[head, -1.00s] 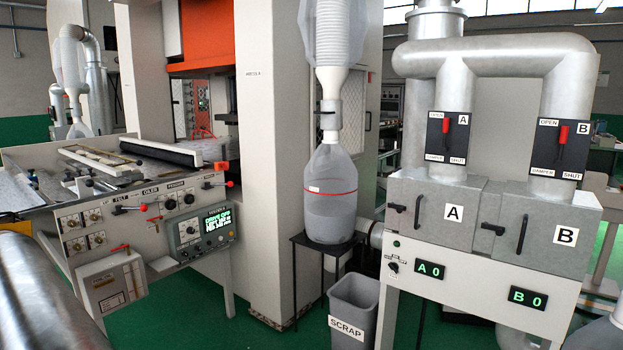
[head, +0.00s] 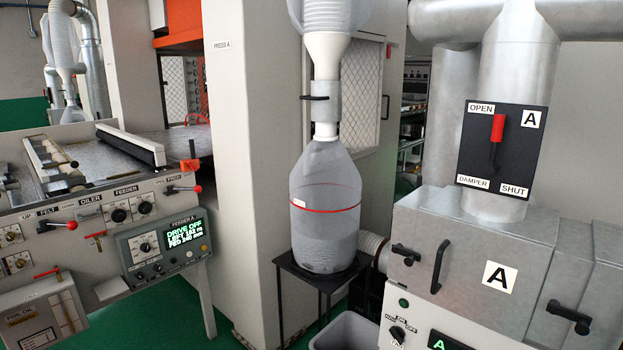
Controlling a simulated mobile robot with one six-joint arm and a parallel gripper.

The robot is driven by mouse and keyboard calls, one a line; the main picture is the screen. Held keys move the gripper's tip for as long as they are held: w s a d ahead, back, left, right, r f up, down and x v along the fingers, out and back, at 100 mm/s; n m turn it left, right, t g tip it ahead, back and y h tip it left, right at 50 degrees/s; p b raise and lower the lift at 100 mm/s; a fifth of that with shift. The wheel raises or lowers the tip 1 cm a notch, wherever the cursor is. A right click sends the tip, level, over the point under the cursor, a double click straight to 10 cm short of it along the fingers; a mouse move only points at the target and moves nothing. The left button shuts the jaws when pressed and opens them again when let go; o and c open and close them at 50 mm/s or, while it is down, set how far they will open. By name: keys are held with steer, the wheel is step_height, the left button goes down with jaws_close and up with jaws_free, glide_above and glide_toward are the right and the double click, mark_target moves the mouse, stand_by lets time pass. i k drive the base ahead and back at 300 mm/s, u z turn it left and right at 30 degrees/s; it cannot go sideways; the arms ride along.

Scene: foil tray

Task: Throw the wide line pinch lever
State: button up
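The feeder panel (head: 165,207) is at the left, marked OILER and FEEDER. A black lever with a red ball end (head: 197,189) sits at the panel's upper right, lying about level and pointing right. The label by it is too small to read surely, so I cannot confirm it is the pinch lever. A second red-ball lever (head: 70,226) sits near the FELT label at the left. A small display box (head: 170,244) marked FEEDER A reads DRIVE OFF. My gripper is not in view.
A large clear bottle (head: 325,220) stands on a black stand (head: 312,277). A grey bin (head: 345,333) is below. A grey cabinet (head: 450,228) marked A, with a red-handled damper (head: 497,128) above, fills the right. Green floor shows between panel and stand.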

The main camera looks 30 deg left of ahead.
mark_target(170, 189)
steer(key=u, duration=0.05)
steer(key=i, duration=0.25)
steer(key=u, duration=2.3)
steer(key=i, duration=2.1)
steer(key=z, duration=0.5)
steer(key=i, duration=1)
steer(key=z, duration=0.05)
